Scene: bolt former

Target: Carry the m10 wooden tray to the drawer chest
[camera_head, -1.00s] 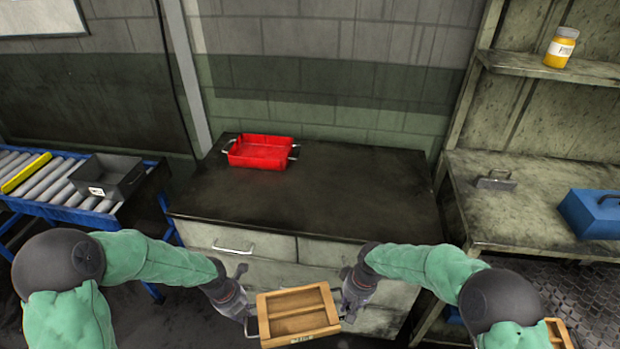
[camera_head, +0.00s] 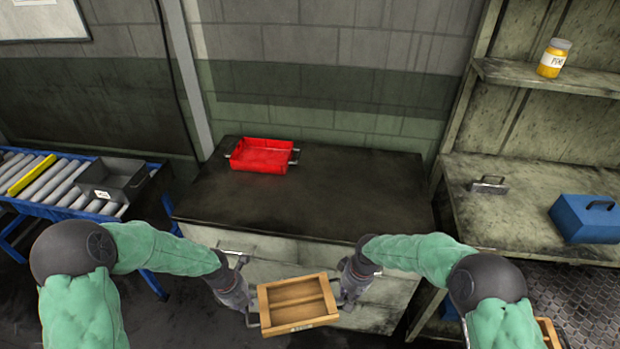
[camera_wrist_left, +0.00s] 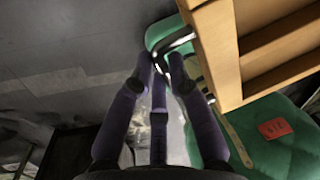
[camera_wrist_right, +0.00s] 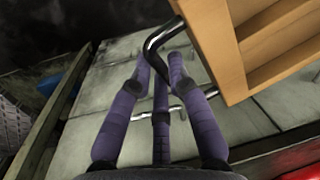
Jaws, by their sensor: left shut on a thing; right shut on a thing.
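The wooden tray (camera_head: 297,303) has two compartments and a small label on its near side. It hangs in the air between my grippers, in front of the drawer chest (camera_head: 300,195). My left gripper (camera_head: 250,314) is shut on the tray's left metal handle, which also shows in the left wrist view (camera_wrist_left: 172,43). My right gripper (camera_head: 341,299) is shut on the right handle, which shows in the right wrist view (camera_wrist_right: 160,45). The tray looks empty and roughly level. The chest has a dark top and pale drawers, partly hidden behind my arms and the tray.
A red tray (camera_head: 262,156) with metal handles stands at the back left of the chest top; the rest of that top is clear. A roller conveyor (camera_head: 40,190) with a grey bin (camera_head: 110,182) is at left. A workbench (camera_head: 520,215) with a blue toolbox (camera_head: 588,220) is at right.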

